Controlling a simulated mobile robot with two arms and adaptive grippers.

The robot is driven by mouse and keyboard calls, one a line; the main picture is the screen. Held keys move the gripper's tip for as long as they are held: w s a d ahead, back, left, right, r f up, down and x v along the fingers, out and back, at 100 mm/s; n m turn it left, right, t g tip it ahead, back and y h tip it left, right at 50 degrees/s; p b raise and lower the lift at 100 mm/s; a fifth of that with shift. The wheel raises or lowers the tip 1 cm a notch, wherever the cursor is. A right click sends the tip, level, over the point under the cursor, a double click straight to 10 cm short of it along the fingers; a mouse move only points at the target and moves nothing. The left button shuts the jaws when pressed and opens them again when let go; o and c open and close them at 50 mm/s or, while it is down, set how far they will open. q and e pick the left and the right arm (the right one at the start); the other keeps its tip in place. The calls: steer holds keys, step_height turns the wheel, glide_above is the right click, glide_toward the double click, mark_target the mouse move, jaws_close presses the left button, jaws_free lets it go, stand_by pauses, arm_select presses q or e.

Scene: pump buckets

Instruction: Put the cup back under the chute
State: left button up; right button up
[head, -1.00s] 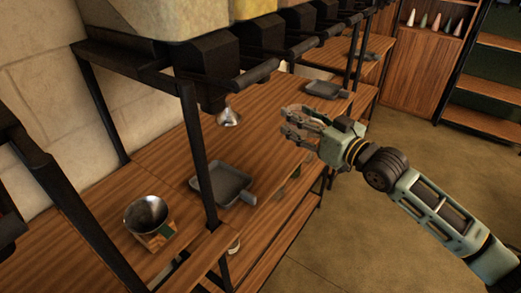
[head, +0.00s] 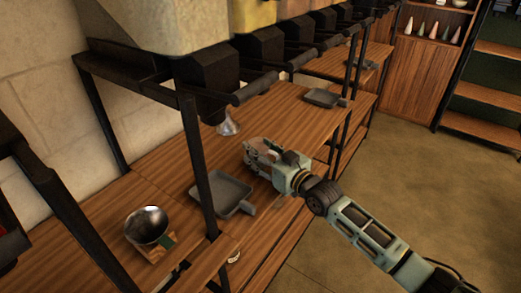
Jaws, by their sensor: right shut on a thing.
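My right gripper (head: 258,158) is shut on a small, pale, clear-looking cup (head: 262,147). The fingers hide much of it, so its shape and tilt are hard to read. The gripper is above the front part of the wooden bench (head: 160,165), to the right of and below the nearest chute. That chute (head: 228,125) is a small silver spout under a black dispenser box (head: 203,104). The cup is apart from the spout. My left gripper is not in view.
A grey square tray (head: 222,193) lies on the bench, left of my right gripper. A black upright post (head: 196,160) stands left of the chute. A steel bowl (head: 147,226) sits on a wooden scale (head: 160,249) at lower left. Several more dispensers line the back.

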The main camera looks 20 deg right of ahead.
steer(key=o, duration=0.9)
steer(key=shift+f, duration=0.15)
steer(key=o, duration=0.4)
steer(key=shift+r, duration=0.3)
steer(key=v, duration=1.2)
steer(key=shift+f, duration=0.1)
